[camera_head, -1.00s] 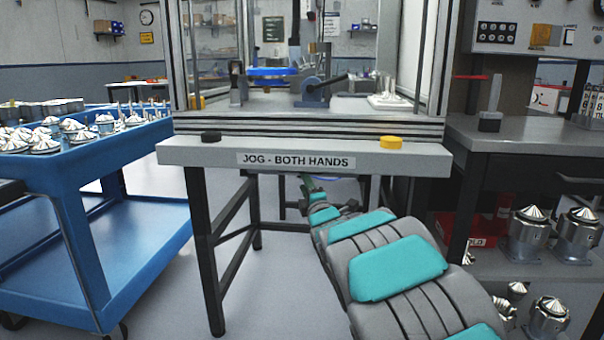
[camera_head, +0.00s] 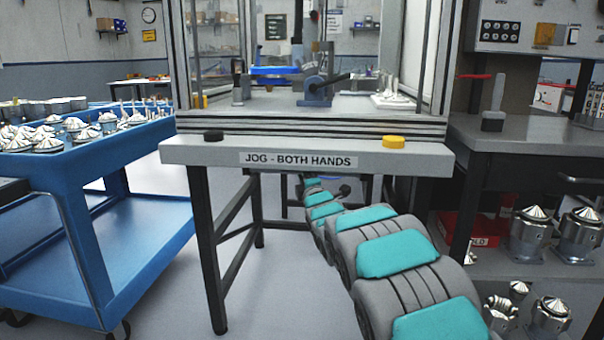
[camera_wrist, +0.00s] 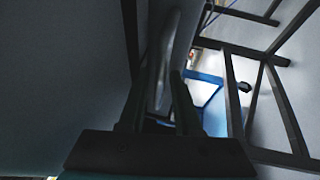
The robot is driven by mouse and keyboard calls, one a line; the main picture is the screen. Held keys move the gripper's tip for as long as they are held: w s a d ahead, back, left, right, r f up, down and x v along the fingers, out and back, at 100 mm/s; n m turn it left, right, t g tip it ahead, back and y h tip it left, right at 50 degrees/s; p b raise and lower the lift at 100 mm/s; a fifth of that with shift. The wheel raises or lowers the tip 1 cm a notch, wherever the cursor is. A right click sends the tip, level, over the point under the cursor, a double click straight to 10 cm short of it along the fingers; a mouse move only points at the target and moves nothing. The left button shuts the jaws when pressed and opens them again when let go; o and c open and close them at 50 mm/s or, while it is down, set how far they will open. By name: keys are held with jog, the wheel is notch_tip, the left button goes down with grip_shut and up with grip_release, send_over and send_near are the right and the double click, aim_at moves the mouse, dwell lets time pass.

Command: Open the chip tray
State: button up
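I cannot make out the chip tray for certain in either view. In the head view, the machine stand (camera_head: 310,154) with the "JOG - BOTH HANDS" bar is in front of me, and my arm reaches low beneath that bar. My gripper is hidden there in the head view. In the wrist view, my gripper (camera_wrist: 168,85) shows as two dark fingers with a light gap between them. A pale, shiny strip shows behind the gap; I cannot tell what it is or whether the fingers touch it. A large grey surface (camera_wrist: 60,80) fills the left side of the wrist view.
Dark frame legs (camera_wrist: 280,105) stand at the right of the wrist view. A blue cart (camera_head: 85,185) with metal parts stands left of the stand. A dark bench (camera_head: 525,135) with housings on its lower shelf stands to the right. Floor is clear between cart and stand.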

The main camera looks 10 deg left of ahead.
grip_shut()
dwell(1.1)
